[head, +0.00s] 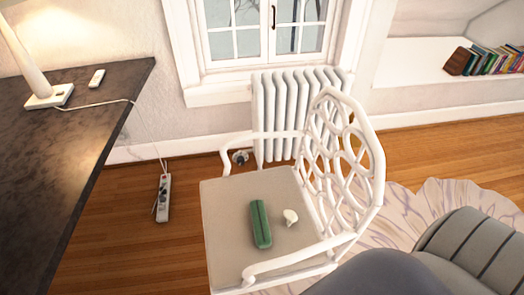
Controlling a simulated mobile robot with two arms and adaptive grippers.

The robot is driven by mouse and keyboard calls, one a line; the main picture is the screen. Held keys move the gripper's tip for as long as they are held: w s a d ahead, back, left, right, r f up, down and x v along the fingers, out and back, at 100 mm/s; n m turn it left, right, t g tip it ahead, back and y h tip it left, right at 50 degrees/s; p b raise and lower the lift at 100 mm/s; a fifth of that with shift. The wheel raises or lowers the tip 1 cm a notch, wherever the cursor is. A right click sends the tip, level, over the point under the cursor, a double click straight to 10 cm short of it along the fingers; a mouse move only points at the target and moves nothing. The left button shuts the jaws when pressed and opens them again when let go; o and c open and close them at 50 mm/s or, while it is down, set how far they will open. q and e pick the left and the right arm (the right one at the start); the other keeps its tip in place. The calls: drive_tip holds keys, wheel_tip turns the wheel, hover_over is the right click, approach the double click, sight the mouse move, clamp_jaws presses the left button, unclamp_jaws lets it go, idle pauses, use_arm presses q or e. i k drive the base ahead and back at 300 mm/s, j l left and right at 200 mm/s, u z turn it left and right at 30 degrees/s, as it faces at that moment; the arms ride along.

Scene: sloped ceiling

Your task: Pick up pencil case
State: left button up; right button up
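A green, long, narrow pencil case (260,224) lies on the beige seat (225,225) of a white chair (345,140). A small white object (290,216) lies just to its right, apart from it. I cannot tell what that object is. The pencil case is fully visible, and nothing is touching it from above. Neither of my grippers shows in the head view.
A dark desk (80,125) with a lamp (45,90) stands at left. A power strip (163,198) lies on the wooden floor. A radiator (270,110) stands behind the chair. A grey ribbed form (470,250) fills the lower right. The chair's back and armrests flank the seat.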

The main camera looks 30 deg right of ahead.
sight(263, 238)
drive_tip(key=i+z, duration=0.15)
drive_tip(key=z, duration=0.25)
drive_tip(key=i+z, duration=0.15)
drive_tip(key=z, duration=0.25)
drive_tip(key=i+j+z, duration=0.1)
drive_tip(key=z, duration=0.3)
drive_tip(key=k+j+z, duration=0.15)
drive_tip(key=z, duration=0.15)
drive_tip(key=k+j+z, duration=0.25)
drive_tip(key=i, duration=0.1)
